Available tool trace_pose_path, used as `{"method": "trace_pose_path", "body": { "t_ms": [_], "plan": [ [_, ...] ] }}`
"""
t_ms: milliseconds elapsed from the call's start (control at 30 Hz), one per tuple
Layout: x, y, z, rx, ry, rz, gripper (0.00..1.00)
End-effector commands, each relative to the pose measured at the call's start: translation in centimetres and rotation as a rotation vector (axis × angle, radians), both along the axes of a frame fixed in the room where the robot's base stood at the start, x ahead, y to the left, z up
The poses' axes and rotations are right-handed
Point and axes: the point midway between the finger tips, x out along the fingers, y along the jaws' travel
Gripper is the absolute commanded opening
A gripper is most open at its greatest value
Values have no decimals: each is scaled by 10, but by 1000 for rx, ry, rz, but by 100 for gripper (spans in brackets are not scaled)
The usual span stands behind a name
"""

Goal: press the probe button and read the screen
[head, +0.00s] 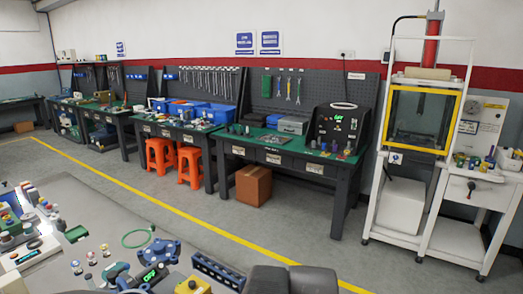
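A teal handheld device (152,274) with a small black screen and green characters lies on the near grey table at the bottom; the characters are too small to read surely. Its lower part is cut off by the picture edge. I cannot tell which part is the probe button. A yellow box (193,286) with a dark round top, like a push button, is to its right. A black tester (338,125) with a small green display stands on the back workbench. Dark grey rounded parts at the bottom centre look like my arm; my gripper's fingers do not show.
The near table (105,235) also bears a blue flanged fitting (160,251), a green ring (137,237), a dark blue rack (218,270) and several small parts at left. A white press frame (400,185) stands at right. The floor between near table and workbenches is clear.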

Motion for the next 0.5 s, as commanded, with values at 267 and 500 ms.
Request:
{"method": "trace_pose_path", "body": {
  "t_ms": [267,500],
  "plan": [
    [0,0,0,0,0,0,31],
    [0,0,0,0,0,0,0]
  ]
}}
